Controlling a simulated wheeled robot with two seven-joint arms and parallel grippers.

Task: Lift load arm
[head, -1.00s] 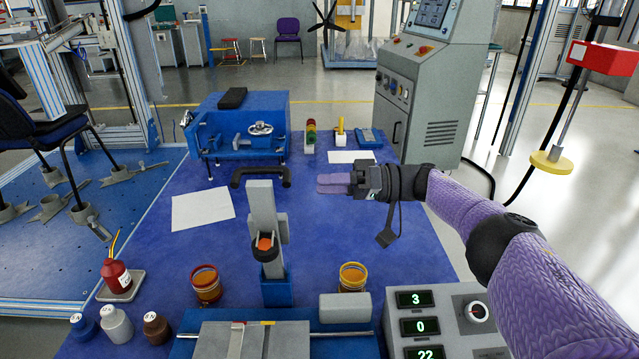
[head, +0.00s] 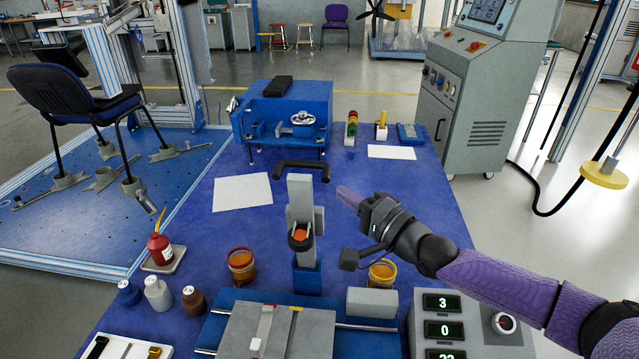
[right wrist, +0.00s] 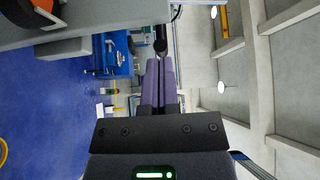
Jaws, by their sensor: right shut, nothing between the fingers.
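A grey upright fixture (head: 301,215) stands on a blue base in the middle of the table, with a black ring and an orange part on its front. It also shows large and cut off at the upper left of the right wrist view (right wrist: 95,18). I cannot tell which part is the load arm. My right gripper (head: 345,195) is shut and empty, just right of the grey fixture, its purple fingers pointing up-left. My left gripper is not in view.
Two amber jars (head: 241,265) (head: 381,274) flank the fixture. A red bottle (head: 160,248) and several small bottles stand at left. A display box (head: 452,305) stands at front right. A sheet (head: 242,192) lies flat.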

